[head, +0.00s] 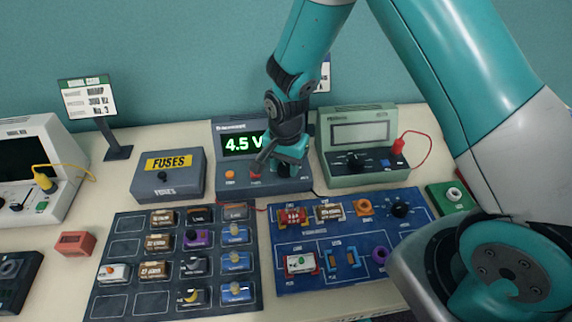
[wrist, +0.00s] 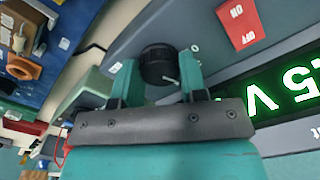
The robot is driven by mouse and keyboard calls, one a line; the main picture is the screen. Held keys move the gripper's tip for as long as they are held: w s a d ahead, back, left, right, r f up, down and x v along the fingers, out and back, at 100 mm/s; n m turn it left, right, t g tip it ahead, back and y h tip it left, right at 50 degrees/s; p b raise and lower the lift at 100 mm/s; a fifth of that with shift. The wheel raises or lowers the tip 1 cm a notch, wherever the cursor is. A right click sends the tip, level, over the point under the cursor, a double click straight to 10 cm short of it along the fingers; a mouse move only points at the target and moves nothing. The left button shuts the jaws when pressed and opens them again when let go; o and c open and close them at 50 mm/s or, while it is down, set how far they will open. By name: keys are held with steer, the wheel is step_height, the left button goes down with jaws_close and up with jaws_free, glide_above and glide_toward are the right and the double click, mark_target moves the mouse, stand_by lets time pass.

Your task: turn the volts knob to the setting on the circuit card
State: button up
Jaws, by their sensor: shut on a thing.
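The power supply (head: 230,180) is a grey-blue box at the centre of the bench, and its green display (head: 242,144) reads 4.5 V. The display also shows upside down in the wrist view (wrist: 285,95). My gripper (head: 284,168) is at the right part of its front panel. In the wrist view my gripper (wrist: 159,72) is shut on the round black volts knob (wrist: 157,60), one finger on each side. My gripper hides the knob in the head view. A card (head: 325,76) behind my arm is mostly hidden, and its text cannot be read.
A card on a stand (head: 88,100) is at the left. A fuses box (head: 168,178) stands left of the supply, and a green meter (head: 356,150) with a red lead stands close on its right. A parts tray (head: 150,305) and a blue circuit board (head: 300,277) lie in front.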

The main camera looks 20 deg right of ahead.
mark_target(286, 166)
steer(key=shift+m, duration=0.6)
steer(key=o, duration=0.9)
step_height(286, 166, up, 18)
steer(key=b, duration=0.2)
steer(key=shift+f+b, duration=0.25)
steer(key=shift+b, duration=0.05)
steer(key=s+a+r+n+y, duration=0.1)
steer(key=s+r+n, duration=0.1)
steer(key=s+n, duration=0.4)
steer(key=s+a+r+n+y, duration=0.1)
steer(key=s+a+r+n, duration=0.1)
steer(key=s+n, duration=0.4)
steer(key=s+a+r+n+y, duration=0.1)
steer(key=s+n, duration=0.4)
steer(key=s, duration=0.5)
steer(key=shift+a+r+n+y, duration=0.3)
steer(key=shift+r+n+y, duration=0.1)
steer(key=shift+r+y, duration=0.15)
